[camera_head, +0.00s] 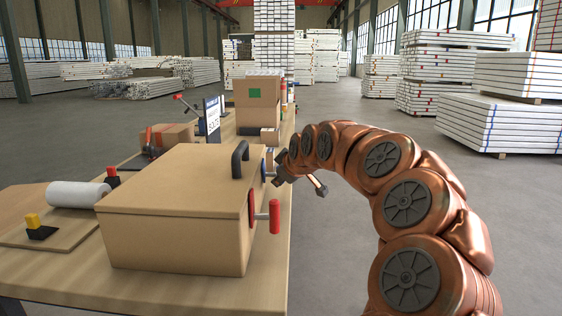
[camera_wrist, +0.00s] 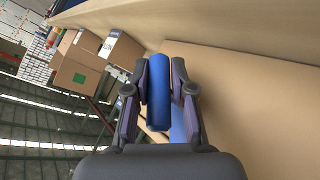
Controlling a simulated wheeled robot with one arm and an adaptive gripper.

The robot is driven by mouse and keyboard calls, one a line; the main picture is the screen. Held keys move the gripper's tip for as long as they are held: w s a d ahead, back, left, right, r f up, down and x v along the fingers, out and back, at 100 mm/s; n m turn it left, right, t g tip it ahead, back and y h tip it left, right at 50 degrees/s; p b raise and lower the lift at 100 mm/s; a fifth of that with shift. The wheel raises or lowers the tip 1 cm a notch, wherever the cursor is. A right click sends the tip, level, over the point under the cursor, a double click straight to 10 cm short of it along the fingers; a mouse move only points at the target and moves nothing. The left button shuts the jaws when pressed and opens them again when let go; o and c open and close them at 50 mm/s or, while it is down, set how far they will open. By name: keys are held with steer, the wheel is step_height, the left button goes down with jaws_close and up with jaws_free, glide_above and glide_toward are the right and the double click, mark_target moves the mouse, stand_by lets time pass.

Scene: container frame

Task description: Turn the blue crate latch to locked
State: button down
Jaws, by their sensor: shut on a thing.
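The tan crate (camera_head: 180,215) stands on the wooden table, with a black handle on its lid. The blue latch shows as a small blue patch (camera_head: 264,170) on the crate's right side, mostly hidden by my gripper (camera_head: 279,171). In the wrist view the latch's blue cylindrical handle (camera_wrist: 158,95) lies between the two fingers of my gripper (camera_wrist: 162,78), which is shut on it. A blue plate (camera_wrist: 179,125) shows beside the handle against the crate's face. The latch's exact angle is hard to tell.
A red latch (camera_head: 274,216) sits on the same crate side, nearer the camera. A white roll (camera_head: 78,195) and a yellow-topped block (camera_head: 39,227) are at left. More boxes (camera_head: 257,100) stand farther back on the table.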

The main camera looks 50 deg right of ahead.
steer(key=r+g+y+p, duration=0.1)
steer(key=g+y+p, duration=0.1)
steer(key=p, duration=0.3)
steer(key=shift+w+d+r+m, duration=0.1)
steer(key=shift+r+m, duration=0.1)
steer(key=shift+m, duration=0.2)
steer(key=g+y+p, duration=0.1)
steer(key=p, duration=0.1)
steer(key=g+y+p, duration=0.1)
steer(key=p, duration=0.1)
steer(key=shift+f+m+y+p, duration=0.3)
steer(key=shift+f+g, duration=0.15)
steer(key=shift+g, duration=0.25)
steer(key=c, duration=1.2)
jaws_free()
steer(key=shift+y, duration=0.3)
steer(key=shift+o, duration=0.9)
steer(key=shift+a+f, duration=0.15)
steer(key=shift+a, duration=0.05)
steer(key=v, duration=1.2)
